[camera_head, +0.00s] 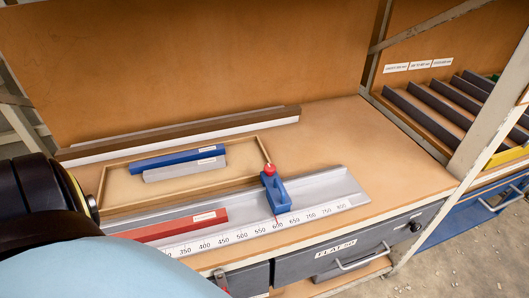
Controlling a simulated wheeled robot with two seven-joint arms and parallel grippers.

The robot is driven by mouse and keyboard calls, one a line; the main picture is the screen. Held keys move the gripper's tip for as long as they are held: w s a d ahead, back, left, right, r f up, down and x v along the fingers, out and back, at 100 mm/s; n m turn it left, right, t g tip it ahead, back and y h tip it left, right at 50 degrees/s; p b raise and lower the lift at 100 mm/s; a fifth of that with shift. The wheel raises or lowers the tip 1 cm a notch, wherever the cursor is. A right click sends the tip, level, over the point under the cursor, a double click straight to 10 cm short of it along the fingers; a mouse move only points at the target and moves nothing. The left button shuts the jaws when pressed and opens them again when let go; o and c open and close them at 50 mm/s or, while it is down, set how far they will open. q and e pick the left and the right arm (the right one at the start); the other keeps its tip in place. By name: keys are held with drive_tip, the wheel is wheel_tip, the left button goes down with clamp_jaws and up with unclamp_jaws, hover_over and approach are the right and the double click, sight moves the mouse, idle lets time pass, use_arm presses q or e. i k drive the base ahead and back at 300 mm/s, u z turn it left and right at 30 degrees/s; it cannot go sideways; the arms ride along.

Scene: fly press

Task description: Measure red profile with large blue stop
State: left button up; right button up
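The red profile (180,227) lies in the grey measuring rail (325,190), along its scale, with a white label near its right end. Its left part is hidden by my own arm and body. The blue stop (276,193) with a red knob (269,169) sits across the rail, near the 600 mark. There is a gap between the red profile's right end and the stop. The scale (240,236) shows marks from about 350 to 800. Neither gripper shows; only a dark arm link of mine and my light blue body appear at the lower left.
A shallow wooden tray (117,188) behind the rail holds a blue profile (180,158) and a grey profile (185,170). A back ledge (180,133) runs behind it. Drawers (370,240) are below the bench. A rack (435,105) with dark profiles stands right, beyond a post. The bench's right end is clear.

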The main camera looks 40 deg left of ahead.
sight(279, 201)
drive_tip(key=k, duration=0.6)
drive_tip(key=u, duration=1.35)
drive_tip(key=i, duration=0.5)
drive_tip(key=z, duration=0.05)
